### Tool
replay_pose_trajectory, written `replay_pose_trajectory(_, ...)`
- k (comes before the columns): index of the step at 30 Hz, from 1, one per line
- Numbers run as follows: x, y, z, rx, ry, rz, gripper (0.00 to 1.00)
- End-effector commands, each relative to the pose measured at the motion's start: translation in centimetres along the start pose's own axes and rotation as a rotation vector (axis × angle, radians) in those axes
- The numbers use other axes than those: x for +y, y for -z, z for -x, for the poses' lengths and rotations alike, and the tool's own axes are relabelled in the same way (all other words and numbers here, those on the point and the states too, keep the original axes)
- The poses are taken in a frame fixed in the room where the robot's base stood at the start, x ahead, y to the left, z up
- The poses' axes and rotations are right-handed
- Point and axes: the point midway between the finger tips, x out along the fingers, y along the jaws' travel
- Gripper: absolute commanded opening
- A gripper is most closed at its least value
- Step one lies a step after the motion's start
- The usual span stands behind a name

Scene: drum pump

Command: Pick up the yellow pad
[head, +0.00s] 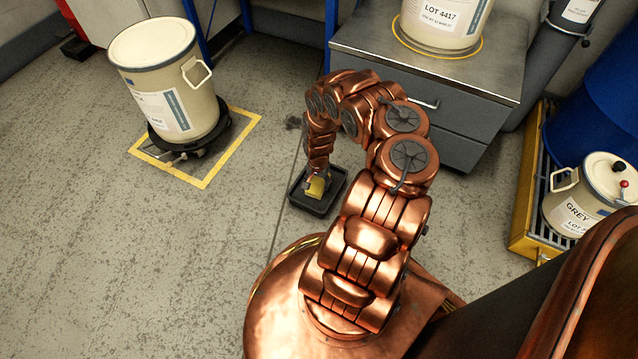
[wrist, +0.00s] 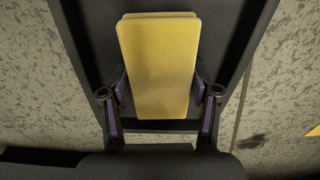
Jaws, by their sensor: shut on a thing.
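The yellow pad (wrist: 158,70) fills the middle of the wrist view, between the two fingers of my gripper (wrist: 160,92). The fingers are shut on it from both sides. A second yellow edge shows just behind its top end. The dark tray (wrist: 85,50) lies behind the pad; I cannot tell if the pad touches it. In the head view the pad (head: 317,187) is a small yellow patch over the black tray (head: 322,207) on the floor, and my gripper (head: 318,180) is over the tray, small and partly hidden.
A cream drum (head: 165,85) stands on a black dolly inside a yellow floor square (head: 230,150) at left. A grey cabinet (head: 425,100) with a LOT 4417 drum (head: 440,25) is behind. A GREY drum (head: 590,200) stands at right. The floor left of the tray is clear.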

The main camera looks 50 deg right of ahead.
Motion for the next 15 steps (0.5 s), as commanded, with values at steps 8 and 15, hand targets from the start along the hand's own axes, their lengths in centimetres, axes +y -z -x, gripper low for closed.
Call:
replay_pose_trajectory(8, 0.0, 0.0, 0.1, 0.000, 0.000, 0.000, 0.38)
replay_pose_trajectory(15, -0.1, 0.0, 2.2, 0.002, 0.000, 0.002, 0.38)
